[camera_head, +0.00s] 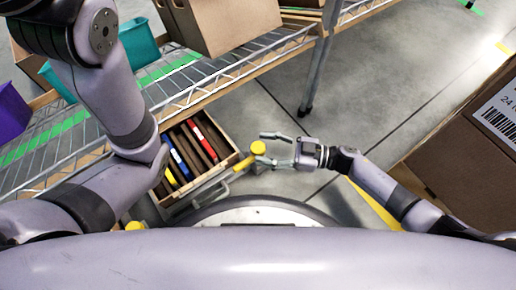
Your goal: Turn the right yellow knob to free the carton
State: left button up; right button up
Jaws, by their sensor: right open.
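The right yellow knob (258,148) stands at the right front corner of the open carton (226,141), with a yellow piece (243,163) beside it. The carton is brown and holds several upright files with red, blue and yellow markings. My right gripper (264,148) is open, with its fingers pointing left. The knob shows between the two fingertips; I cannot tell whether they touch it. Another yellow knob (135,226) shows at the lower left, partly hidden by my body. My left arm covers the carton's left side, and its gripper is not visible.
A wire shelf (225,65) with a metal post (318,70) runs behind the carton. It bears cardboard boxes (225,20), a teal bin (140,46) and a purple bin (12,112). A large labelled box (465,150) stands at right. Grey floor is clear between.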

jog(key=shift+w+a+b, duration=0.2)
jog(key=shift+a+b, duration=0.15)
jog(key=shift+a, duration=0.85)
jog(key=shift+c, duration=0.4)
grip_shut()
